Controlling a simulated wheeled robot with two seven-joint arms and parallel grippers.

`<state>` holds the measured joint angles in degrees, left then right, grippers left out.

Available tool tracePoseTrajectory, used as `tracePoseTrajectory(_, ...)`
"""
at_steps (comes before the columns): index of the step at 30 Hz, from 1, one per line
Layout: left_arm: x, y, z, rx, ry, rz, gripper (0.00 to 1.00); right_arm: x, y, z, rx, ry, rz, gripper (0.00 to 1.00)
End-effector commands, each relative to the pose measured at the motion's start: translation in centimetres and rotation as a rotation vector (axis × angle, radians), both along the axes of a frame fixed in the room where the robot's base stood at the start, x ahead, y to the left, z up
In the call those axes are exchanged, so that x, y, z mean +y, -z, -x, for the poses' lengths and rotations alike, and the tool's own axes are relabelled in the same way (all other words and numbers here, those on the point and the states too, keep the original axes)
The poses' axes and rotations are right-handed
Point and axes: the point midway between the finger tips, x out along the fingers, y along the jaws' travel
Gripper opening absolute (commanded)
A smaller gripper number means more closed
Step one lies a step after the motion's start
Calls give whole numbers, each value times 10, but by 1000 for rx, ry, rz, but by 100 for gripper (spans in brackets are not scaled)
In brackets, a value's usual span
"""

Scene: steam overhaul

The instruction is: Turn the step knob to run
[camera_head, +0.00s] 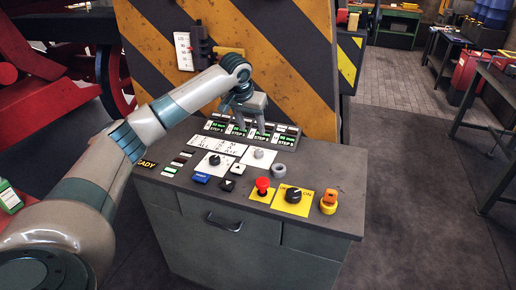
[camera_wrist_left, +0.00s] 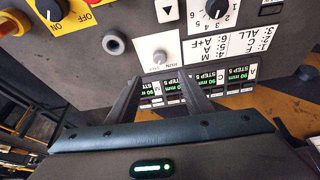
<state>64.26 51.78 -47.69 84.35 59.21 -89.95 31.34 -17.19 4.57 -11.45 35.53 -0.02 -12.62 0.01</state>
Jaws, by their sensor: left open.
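The step knob is a small grey knob (camera_head: 258,154) on a white plate near the middle of the console top. It also shows in the left wrist view (camera_wrist_left: 163,56), on a plate whose small print seems to read RUN and STEP. My left gripper (camera_head: 246,126) is above the back of the console, in front of the row of step displays. Its fingers (camera_wrist_left: 158,78) are apart with nothing between them, and the knob lies just beyond the fingertips in the wrist view. I cannot tell which mark the knob points to. My right gripper is not in view.
A black numbered knob (camera_head: 214,160) sits left of the step knob, and a grey ring (camera_head: 279,170) sits right of it. A red button (camera_head: 262,186), a black on/off switch (camera_head: 293,195) and an orange part (camera_head: 329,201) are nearer the front. A striped panel (camera_head: 290,60) rises behind.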

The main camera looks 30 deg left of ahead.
Motion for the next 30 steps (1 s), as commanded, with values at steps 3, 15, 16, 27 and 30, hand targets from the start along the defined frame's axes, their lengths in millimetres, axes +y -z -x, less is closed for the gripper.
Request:
tracePoseTrajectory(3,1,17,-8,3,0,1,46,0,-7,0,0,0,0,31)
tracePoseTrajectory(15,5,85,-35,3,0,1,46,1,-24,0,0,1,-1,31)
tracePoseTrajectory(16,6,89,-37,4,-1,1,46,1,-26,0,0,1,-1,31)
tracePoseTrajectory(27,8,128,-52,0,1,1,46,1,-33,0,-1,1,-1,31)
tracePoseTrajectory(30,9,131,-53,0,1,0,46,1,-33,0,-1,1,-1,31)
